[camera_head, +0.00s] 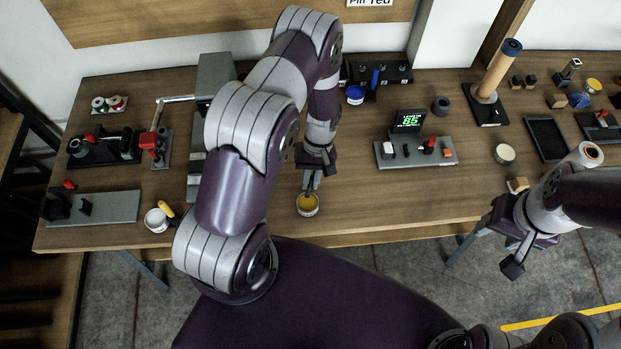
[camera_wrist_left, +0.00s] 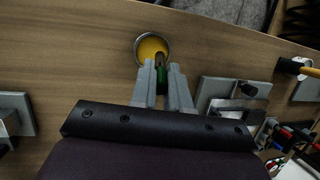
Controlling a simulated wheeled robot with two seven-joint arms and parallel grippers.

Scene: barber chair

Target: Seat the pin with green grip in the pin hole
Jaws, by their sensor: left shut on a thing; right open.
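My left gripper (camera_head: 311,185) is shut on the pin with green grip (camera_wrist_left: 161,84). In the left wrist view the green grip sits between the two fingers, and the dark end of the pin points toward an open round tin (camera_wrist_left: 152,47) with yellow content. In the head view this tin (camera_head: 307,205) stands near the table's front edge, just below the gripper. I cannot tell whether the pin touches the tin's content. I cannot make out which opening is the pin hole. My right gripper (camera_head: 510,240) is open and empty at the table's right front edge.
A dark rack (camera_head: 395,76) with pegs stands at the back, beside a blue cup (camera_head: 355,95). A fixture with a green display (camera_head: 409,121) is right of the gripper. Grey fixtures (camera_head: 120,207) fill the left side. Bare wood lies between the tin and the display fixture.

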